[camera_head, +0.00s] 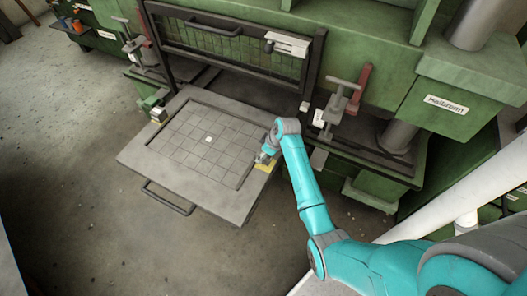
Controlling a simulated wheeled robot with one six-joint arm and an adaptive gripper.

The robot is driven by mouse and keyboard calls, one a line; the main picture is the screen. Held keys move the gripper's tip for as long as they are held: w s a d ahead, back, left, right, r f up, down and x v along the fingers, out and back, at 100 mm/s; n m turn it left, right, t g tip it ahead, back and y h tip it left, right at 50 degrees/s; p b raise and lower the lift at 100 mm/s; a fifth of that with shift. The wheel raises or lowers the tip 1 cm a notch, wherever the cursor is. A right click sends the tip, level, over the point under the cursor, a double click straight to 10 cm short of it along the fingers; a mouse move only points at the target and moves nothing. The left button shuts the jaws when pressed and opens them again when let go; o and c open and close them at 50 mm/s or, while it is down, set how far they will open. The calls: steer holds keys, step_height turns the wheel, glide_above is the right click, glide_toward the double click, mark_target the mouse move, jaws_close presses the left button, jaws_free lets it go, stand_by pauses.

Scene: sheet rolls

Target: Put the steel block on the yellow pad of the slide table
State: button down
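The slide table (140,160) is a flat grey plate with a recessed grid, pulled out from the green machine. A yellow pad (267,167) shows at its right edge. My gripper (262,158) is right at this pad, low over the table, and partly covers it. A small grey shape sits between or beside the fingers; I cannot tell whether it is the steel block or part of the gripper. The finger opening is too small to make out.
A small white square (208,139) lies on the grid. A dark mesh guard (230,45) stands behind the table. Clamps with T-handles (340,100) flank it on the green machine (380,40). A handle (168,200) juts from the table's front; the floor there is clear.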

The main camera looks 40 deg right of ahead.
steer(key=shift+w+f, duration=0.1)
steer(key=shift+f, duration=1.45)
steer(key=shift+c, duration=1.6)
jaws_free()
steer(key=shift+f, duration=0.25)
